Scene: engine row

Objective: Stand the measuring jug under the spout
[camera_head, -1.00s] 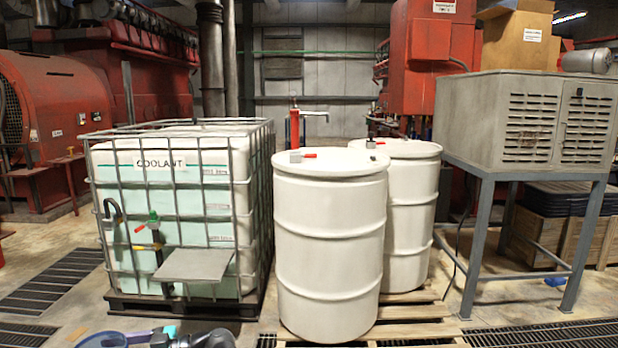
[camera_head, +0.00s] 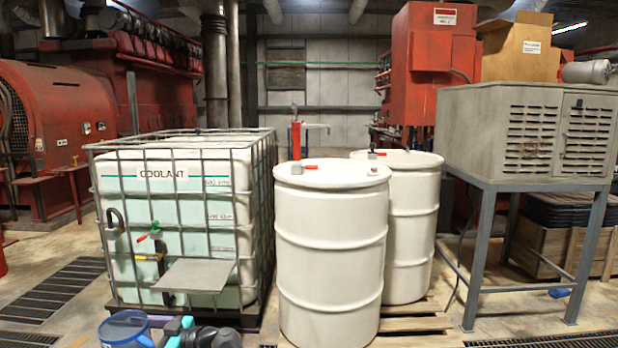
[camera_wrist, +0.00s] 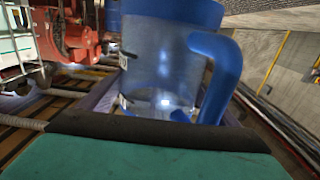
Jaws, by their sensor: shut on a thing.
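The measuring jug (camera_head: 124,330) is clear with a blue rim and a blue handle. It shows at the bottom left of the head view, its lower part cut off by the frame. In the wrist view the jug (camera_wrist: 165,65) fills the middle, its handle to the right. My gripper (camera_head: 160,331) is shut on the jug; its dark-edged teal finger (camera_wrist: 150,140) crosses the wrist view's bottom. A tap with green and red parts (camera_head: 154,237) is on the front of the coolant tank (camera_head: 180,205). A grey plate (camera_head: 195,275) sticks out below and right of it.
A metal cage surrounds the tank. Two white drums (camera_head: 332,255) stand on a pallet to the right. A red pump (camera_head: 297,138) stands behind them. Open floor (camera_head: 70,325) lies at the left front.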

